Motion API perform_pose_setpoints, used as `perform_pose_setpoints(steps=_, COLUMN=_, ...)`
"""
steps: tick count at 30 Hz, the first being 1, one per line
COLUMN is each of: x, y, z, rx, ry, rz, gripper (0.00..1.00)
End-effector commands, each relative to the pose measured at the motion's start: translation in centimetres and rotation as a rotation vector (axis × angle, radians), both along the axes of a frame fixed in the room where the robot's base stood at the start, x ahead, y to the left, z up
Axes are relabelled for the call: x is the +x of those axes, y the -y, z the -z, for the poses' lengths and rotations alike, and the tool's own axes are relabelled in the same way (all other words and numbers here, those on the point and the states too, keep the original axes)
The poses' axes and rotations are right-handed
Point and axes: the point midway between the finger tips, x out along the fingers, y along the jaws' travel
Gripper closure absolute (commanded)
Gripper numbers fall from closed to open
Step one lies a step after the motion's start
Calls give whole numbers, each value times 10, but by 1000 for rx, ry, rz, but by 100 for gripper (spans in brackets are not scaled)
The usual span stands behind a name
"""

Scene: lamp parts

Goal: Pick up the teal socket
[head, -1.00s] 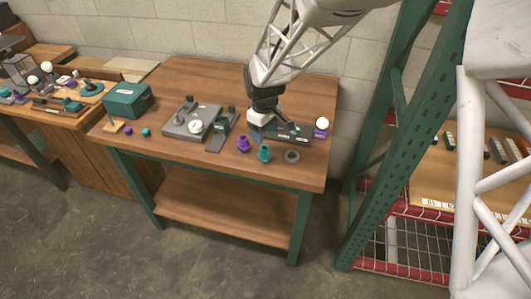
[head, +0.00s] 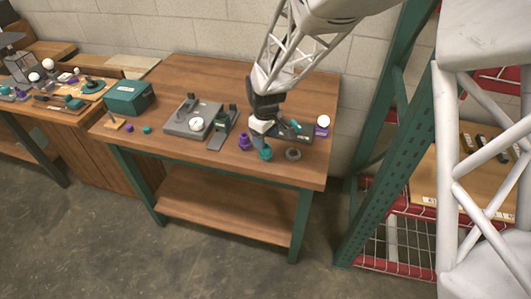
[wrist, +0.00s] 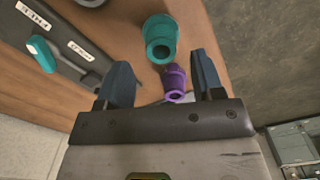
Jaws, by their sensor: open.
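The teal socket (head: 265,153) stands on the wooden workbench near its front edge; in the wrist view (wrist: 160,36) it lies beyond my fingertips, its round opening showing. A purple socket (head: 244,142) stands just left of it; in the wrist view it (wrist: 175,80) appears between my two fingers, nearer than the teal one. My gripper (wrist: 162,70) is open and empty, fingers wide apart. In the head view my gripper (head: 260,138) is close behind the two sockets. Its exact height above the bench is hard to tell.
A dark fixture (head: 294,130) with a teal lever lies behind and right of the sockets. A dark ring (head: 293,154) lies right of the teal socket. A grey fixture (head: 186,122) and teal box (head: 130,98) are to the left. A green rack post (head: 385,150) stands right.

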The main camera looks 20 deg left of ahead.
Motion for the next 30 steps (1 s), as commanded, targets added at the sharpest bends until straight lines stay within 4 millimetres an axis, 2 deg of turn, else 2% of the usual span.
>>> perform_pose_setpoints(steps=12, x=-2, y=1, z=42, rx=-1, ry=-1, rz=0, gripper=39)
perform_pose_setpoints(steps=30, x=-2, y=1, z=45, rx=-1, ry=0, rz=0, gripper=39)
